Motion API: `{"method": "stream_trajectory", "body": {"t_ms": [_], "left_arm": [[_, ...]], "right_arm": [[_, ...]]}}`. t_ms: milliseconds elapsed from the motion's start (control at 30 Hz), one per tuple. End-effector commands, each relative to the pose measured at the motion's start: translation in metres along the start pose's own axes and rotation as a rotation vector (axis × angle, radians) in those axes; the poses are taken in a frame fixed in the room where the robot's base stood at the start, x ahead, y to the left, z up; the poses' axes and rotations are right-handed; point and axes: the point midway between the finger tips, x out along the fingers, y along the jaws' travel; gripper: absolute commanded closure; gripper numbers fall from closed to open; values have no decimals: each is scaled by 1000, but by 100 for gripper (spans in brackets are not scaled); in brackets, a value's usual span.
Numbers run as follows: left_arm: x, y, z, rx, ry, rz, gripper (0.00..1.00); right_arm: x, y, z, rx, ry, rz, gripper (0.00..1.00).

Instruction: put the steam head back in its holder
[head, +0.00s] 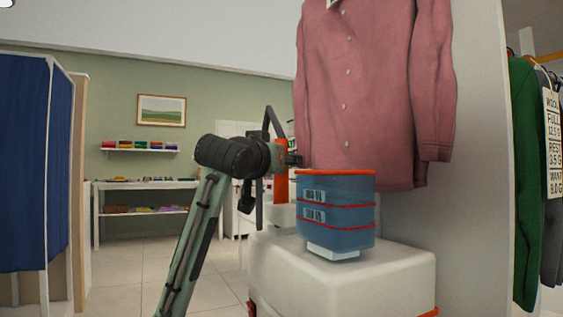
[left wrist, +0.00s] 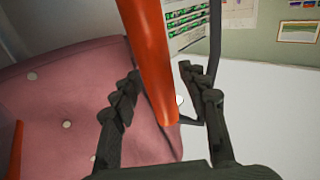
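My left gripper (head: 290,160) reaches in from the left in the head view, beside the hanging shirt. In the left wrist view its two dark fingers (left wrist: 160,78) are apart. An orange cylinder (left wrist: 150,45) passes between them, with a gap visible on the right side. An upright orange part (head: 281,186) also shows behind the gripper in the head view. A thin dark bent rod (left wrist: 215,40) shows beyond the right finger. I cannot tell for certain which part is the steam head or its holder. My right gripper is not in view.
A pink shirt (head: 375,90) hangs close by on the right. Blue containers with red-orange rims (head: 340,228) stand on a white rounded base (head: 345,285) below the gripper. A wardrobe panel (head: 475,150) is at right, a blue curtain (head: 25,160) at left. Tiled floor (head: 130,280) is clear.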

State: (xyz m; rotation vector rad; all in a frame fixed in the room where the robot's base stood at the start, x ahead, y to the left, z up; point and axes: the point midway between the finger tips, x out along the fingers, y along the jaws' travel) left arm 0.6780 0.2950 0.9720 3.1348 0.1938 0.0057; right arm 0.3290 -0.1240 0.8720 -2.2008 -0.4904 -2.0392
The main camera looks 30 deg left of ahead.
Motion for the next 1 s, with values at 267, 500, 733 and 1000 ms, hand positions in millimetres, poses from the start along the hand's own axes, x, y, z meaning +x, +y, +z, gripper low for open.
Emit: {"method": "stream_trajectory", "body": {"t_ms": [267, 500, 733, 1000], "left_arm": [[0, 0, 2, 1, -4, 0, 51], [-23, 0, 0, 1, 1, 1, 51], [-73, 0, 0, 2, 2, 1, 51], [-113, 0, 0, 0, 1, 1, 51]], "right_arm": [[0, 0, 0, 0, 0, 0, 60], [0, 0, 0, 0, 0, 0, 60], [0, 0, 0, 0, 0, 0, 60], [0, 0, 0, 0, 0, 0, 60]]}}
